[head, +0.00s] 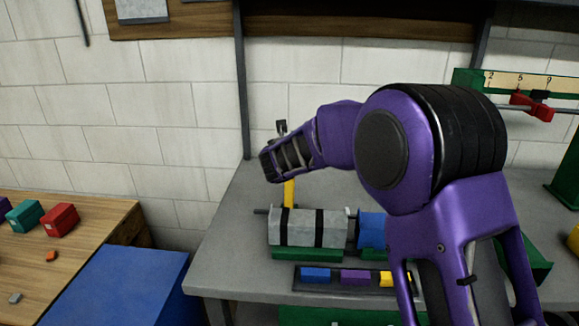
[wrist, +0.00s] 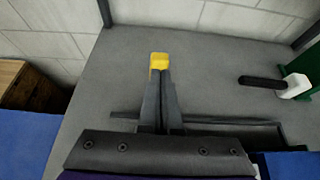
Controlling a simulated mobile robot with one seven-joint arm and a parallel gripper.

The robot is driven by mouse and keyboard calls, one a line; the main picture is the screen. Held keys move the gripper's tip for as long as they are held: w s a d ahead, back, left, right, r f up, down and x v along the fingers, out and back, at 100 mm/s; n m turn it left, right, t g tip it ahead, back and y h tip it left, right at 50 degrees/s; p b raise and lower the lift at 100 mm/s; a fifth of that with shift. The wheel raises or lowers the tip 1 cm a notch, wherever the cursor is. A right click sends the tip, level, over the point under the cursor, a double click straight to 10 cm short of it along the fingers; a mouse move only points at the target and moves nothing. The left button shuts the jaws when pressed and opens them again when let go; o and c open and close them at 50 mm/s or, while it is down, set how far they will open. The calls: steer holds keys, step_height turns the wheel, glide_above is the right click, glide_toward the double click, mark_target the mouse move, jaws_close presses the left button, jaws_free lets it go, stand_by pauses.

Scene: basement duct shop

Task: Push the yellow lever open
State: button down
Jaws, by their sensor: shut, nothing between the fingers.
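The yellow lever (head: 289,192) stands up behind the grey banded roller (head: 306,227) of a machine on the grey bench. Its upper end is hidden behind my arm's end in the head view. In the wrist view the lever's yellow end (wrist: 159,60) shows just beyond the tips of my gripper (wrist: 160,74). The gripper's two grey fingers are together and hold nothing. They line up with the yellow end, but I cannot tell whether they touch it. In the head view the fingers are not clearly visible.
A blue cylinder part (head: 371,230) adjoins the roller. A dark tray (head: 335,289) with blue, purple and yellow blocks lies in front. A wooden table (head: 100,213) with small boxes stands at left. The bench's left part (head: 228,225) is clear. A block wall rises behind.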

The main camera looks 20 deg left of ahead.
steer(key=s+d+r, duration=0.1)
steer(key=s+r, duration=0.3)
steer(key=r, duration=0.4)
steer(key=shift+s+r, duration=0.35)
steer(key=shift+r, duration=0.05)
